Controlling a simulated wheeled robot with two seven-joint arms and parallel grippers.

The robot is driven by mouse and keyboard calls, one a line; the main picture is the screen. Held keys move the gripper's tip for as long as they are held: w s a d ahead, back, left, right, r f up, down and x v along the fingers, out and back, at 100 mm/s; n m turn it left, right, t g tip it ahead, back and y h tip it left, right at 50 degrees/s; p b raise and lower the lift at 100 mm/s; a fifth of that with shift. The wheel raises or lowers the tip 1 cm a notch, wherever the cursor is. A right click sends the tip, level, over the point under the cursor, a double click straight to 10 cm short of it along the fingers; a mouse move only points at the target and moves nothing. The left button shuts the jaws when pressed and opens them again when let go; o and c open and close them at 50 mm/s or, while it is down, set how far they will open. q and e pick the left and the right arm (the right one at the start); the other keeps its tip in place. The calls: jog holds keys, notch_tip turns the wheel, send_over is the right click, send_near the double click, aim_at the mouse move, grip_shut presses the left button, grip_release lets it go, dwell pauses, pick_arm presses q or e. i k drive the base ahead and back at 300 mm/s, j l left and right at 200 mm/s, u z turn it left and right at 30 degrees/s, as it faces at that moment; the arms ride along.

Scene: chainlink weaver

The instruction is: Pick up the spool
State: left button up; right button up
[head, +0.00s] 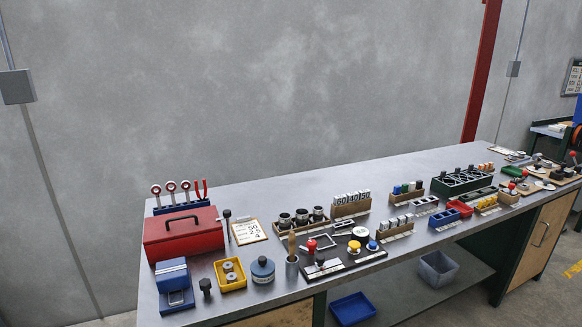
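I cannot pick out the spool for certain. A round orange-red thing (577,137) on a blue stand at the far right edge is cut off by the frame and could be a spool. Small ring-like metal parts (231,277) lie in a yellow tray (221,283) on the near left of the bench; they are too small to identify. Neither of my grippers shows in the head view.
Blue (353,309) and grey (437,269) bins sit on the lower shelf. A second bench (546,131) stands far right.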

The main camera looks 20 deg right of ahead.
aim_at(547, 165)
jog(key=i+l+z, duration=0.15)
jog(key=l+z, duration=0.25)
jog(key=i+l+z, duration=0.25)
jog(key=l+z, duration=0.2)
jog(key=i+l+z, duration=0.25)
jog(key=z, duration=0.15)
jog(key=i+l+z, duration=0.25)
jog(key=z, duration=0.2)
jog(key=i+l+z, duration=0.25)
jog(key=i+z, duration=0.2)
jog(key=i, duration=0.4)
jog(key=i+z, duration=0.45)
jog(key=i, duration=2)
jog(key=i+j+u, duration=0.1)
jog(key=i+u, duration=0.6)
jog(key=u, duration=0.2)
jog(key=i+l+u, duration=0.15)
jog(key=i+u, duration=0.3)
jog(key=i+l+u, duration=0.2)
jog(key=u, duration=0.25)
